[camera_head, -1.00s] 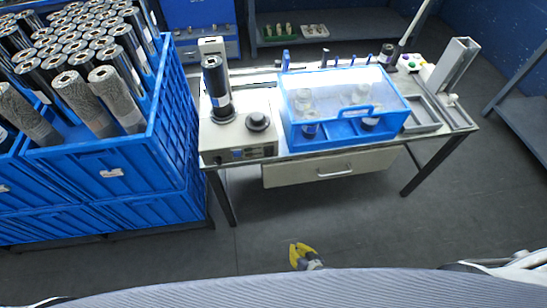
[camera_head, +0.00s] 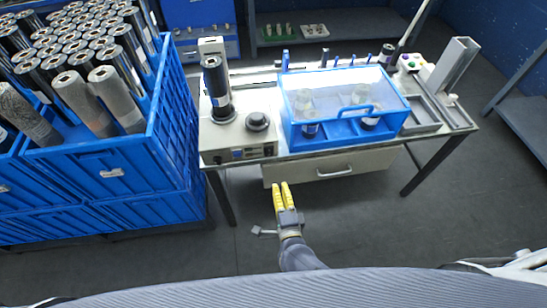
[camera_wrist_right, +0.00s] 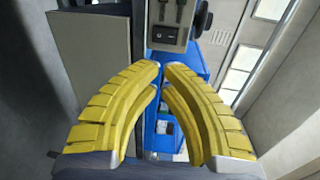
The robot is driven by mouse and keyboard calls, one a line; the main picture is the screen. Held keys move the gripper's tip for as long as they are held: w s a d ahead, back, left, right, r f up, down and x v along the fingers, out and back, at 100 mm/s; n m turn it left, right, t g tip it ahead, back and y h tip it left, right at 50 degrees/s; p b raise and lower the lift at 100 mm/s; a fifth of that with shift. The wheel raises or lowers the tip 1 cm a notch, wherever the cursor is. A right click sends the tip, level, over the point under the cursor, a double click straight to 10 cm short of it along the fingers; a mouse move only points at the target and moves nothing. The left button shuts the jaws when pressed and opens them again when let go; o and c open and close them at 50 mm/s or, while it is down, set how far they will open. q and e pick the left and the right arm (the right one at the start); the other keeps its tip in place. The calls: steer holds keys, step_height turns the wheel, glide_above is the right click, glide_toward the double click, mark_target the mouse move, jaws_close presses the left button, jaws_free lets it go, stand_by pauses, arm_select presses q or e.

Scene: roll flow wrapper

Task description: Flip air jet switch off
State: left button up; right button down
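My right gripper (camera_head: 280,187) shows at the lower middle of the head view, in front of the table and below the drawer. Its yellow fingers point toward the table, run close together and hold nothing. In the right wrist view the curved fingers (camera_wrist_right: 161,66) meet or nearly meet at the tips. Beyond them is a black rocker-like switch (camera_wrist_right: 164,34) on a pale panel; I cannot tell if it is the air jet switch or its position. In the head view a pale machine base (camera_head: 222,146) has a small dark-blue control patch (camera_head: 239,154) on its front. My left gripper is not in view.
A table holds a clear-lidded blue box (camera_head: 345,143), a dark upright cylinder (camera_head: 215,84) and a control box with coloured buttons (camera_head: 409,62). A drawer (camera_head: 335,170) hangs beneath. Blue crates (camera_head: 115,178) of metal rolls stand left. Floor in front is open.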

mark_target(272, 154)
steer(key=shift+d, duration=0.15)
steer(key=shift+w, duration=0.1)
steer(key=w, duration=0.4)
steer(key=w+f, duration=0.1)
steer(key=w, duration=0.4)
steer(key=w+a, duration=0.1)
steer(key=w, duration=0.3)
steer(key=shift+w+f, duration=0.35)
steer(key=shift+f, duration=0.05)
steer(key=shift+a, duration=0.1)
